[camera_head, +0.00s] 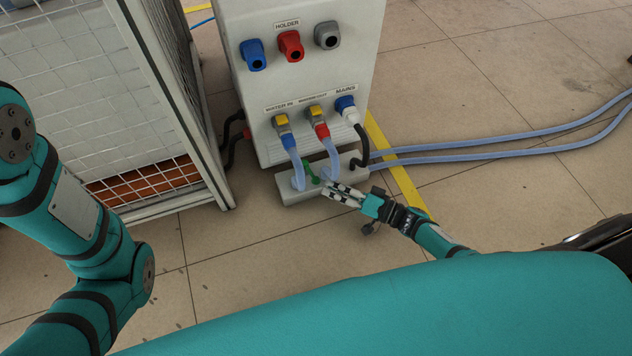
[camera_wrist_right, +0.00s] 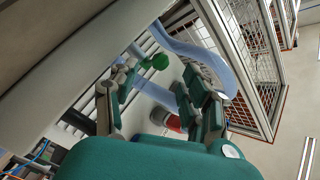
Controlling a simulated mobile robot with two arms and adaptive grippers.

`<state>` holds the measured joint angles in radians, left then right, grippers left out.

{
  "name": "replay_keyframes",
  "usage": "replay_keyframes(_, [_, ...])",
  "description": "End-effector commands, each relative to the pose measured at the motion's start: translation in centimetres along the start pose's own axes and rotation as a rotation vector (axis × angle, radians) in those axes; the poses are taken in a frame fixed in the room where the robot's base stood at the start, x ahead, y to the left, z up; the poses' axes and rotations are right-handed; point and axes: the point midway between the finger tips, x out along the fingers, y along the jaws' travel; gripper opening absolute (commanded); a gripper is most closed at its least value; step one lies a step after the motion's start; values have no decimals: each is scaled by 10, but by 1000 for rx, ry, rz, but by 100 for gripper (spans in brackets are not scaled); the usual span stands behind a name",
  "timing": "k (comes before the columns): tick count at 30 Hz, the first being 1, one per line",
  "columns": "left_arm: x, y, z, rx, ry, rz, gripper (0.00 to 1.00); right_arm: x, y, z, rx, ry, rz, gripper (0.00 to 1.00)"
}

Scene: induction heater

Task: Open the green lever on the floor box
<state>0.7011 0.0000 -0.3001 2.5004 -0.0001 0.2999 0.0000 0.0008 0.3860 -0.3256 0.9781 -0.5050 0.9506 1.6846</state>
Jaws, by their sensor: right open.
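The floor box (camera_head: 298,191) is a low white box at the foot of the white cabinet. Its small green lever (camera_head: 312,174) stands on top between two blue hoses. My right gripper (camera_head: 338,190) is at the front right of the lever, with its fingers pointing left towards it. In the right wrist view, my right gripper (camera_wrist_right: 155,88) is open, and the green lever's round end (camera_wrist_right: 160,62) shows beyond and near the left finger. I cannot tell whether they touch. My left arm shows at the left of the head view, but its gripper is out of view.
The white cabinet (camera_head: 302,75) stands behind the floor box with blue, red and grey holders and plugged connectors. A mesh cage (camera_head: 85,80) stands to the left. Blue hoses (camera_head: 500,140) run right across the floor. The tiled floor in front is clear.

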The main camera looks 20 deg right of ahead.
Motion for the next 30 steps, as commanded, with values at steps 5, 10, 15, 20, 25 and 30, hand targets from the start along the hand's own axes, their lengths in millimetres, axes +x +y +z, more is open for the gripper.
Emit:
replay_keyframes(5, [-16,3,-6,0,0,0,55,34,2,2,-1,1,-3,47])
replay_keyframes(10, [-22,5,-8,0,0,0,55,52,2,1,0,0,-1,47])
replay_keyframes(15, [-23,5,-8,0,1,1,55,58,0,0,0,0,0,47])
replay_keyframes(20, [-22,5,-8,0,1,1,55,58,0,0,0,-1,0,47])
replay_keyframes(25, [-22,5,-8,-1,0,1,55,58,0,0,0,0,0,32])
replay_keyframes(30, [-22,5,-8,-1,0,1,55,58,0,0,0,0,0,10])
